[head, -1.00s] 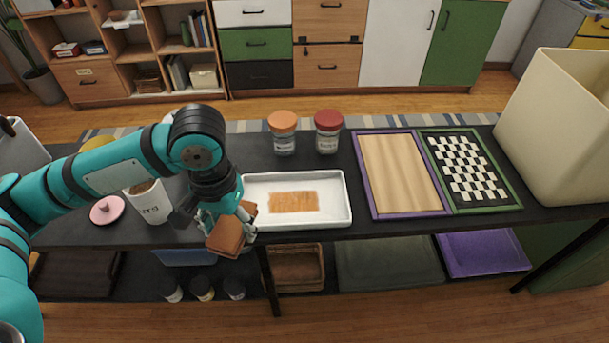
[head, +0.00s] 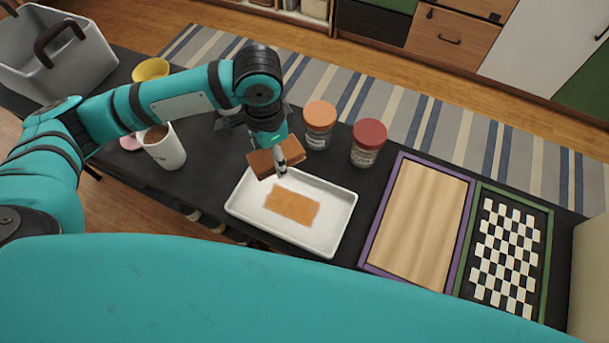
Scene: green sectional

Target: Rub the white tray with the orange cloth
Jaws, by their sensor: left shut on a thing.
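The white tray (head: 238,211) lies on the dark tabletop in the middle of the head view. A flat orange patch (head: 292,205) with uneven edges covers the middle of its floor. My left gripper (head: 279,165) is shut on a folded, brownish-orange cloth (head: 262,162), which looks like a thick pad. The cloth is at the tray's far left corner, apart from the orange patch. I cannot tell whether it touches the tray's rim. The fingers hide part of the cloth. My right gripper is not in view.
An orange-lidded jar (head: 320,124) and a red-lidded jar (head: 368,142) stand just behind the tray. A purple-framed wooden board (head: 419,222) and a green-framed checkered board (head: 507,255) lie to the right. A white mug (head: 166,152), yellow bowl (head: 150,70) and grey bin (head: 58,52) are left.

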